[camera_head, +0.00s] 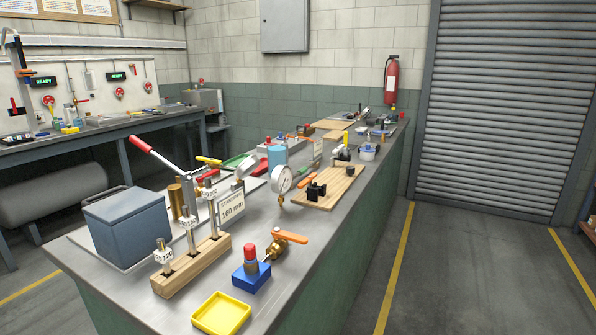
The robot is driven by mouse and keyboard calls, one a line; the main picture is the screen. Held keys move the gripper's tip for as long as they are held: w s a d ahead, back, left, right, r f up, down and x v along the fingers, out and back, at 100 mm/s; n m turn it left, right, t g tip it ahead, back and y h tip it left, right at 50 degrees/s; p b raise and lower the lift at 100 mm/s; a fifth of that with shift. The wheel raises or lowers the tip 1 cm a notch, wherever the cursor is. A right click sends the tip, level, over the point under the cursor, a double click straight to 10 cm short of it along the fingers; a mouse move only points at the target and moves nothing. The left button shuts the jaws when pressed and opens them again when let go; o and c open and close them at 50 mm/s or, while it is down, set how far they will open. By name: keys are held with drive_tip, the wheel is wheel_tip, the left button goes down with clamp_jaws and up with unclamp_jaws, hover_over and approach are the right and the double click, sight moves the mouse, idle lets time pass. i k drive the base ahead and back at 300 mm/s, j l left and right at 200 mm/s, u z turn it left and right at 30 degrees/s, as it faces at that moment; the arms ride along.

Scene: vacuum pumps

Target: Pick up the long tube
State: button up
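A wooden block (191,266) near the front of the workbench holds three upright metal tubes of rising height, each with a small white label. The tallest, the long tube (212,216), stands at the block's back right end. The middle tube (190,243) is in between and the shortest tube (165,267) is at the front left. All three stand upright with their lower ends hidden in the block. The small label print is hard to read. My gripper is not in view.
A sign reading 160 mm (231,204) stands right behind the tall tube. A grey-blue box (127,228) is left. A red-handled lever (160,157) and gauge (281,180) stand behind.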

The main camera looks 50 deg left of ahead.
sight(304, 169)
drive_tip(key=i+l+u, duration=0.1)
drive_tip(key=i+u, duration=0.3)
drive_tip(key=i, duration=1.1)
drive_tip(key=i+l+u, duration=0.1)
drive_tip(key=i+u, duration=0.2)
drive_tip(key=i, duration=0.65)
drive_tip(key=i+u, duration=0.3)
drive_tip(key=u, duration=0.15)
drive_tip(key=i+l+u, duration=0.2)
drive_tip(key=u, duration=0.25)
drive_tip(key=i+l+u, duration=0.1)
drive_tip(key=u, duration=0.4)
drive_tip(key=i+l+u, duration=0.15)
drive_tip(key=u, duration=0.35)
drive_tip(key=i+l+u, duration=0.2)
drive_tip(key=u, duration=0.3)
drive_tip(key=l+u, duration=0.25)
drive_tip(key=u, duration=0.2)
drive_tip(key=i+l+u, duration=0.1)
drive_tip(key=u, duration=0.2)
drive_tip(key=i+l+u, duration=0.1)
drive_tip(key=l+u, duration=0.2)
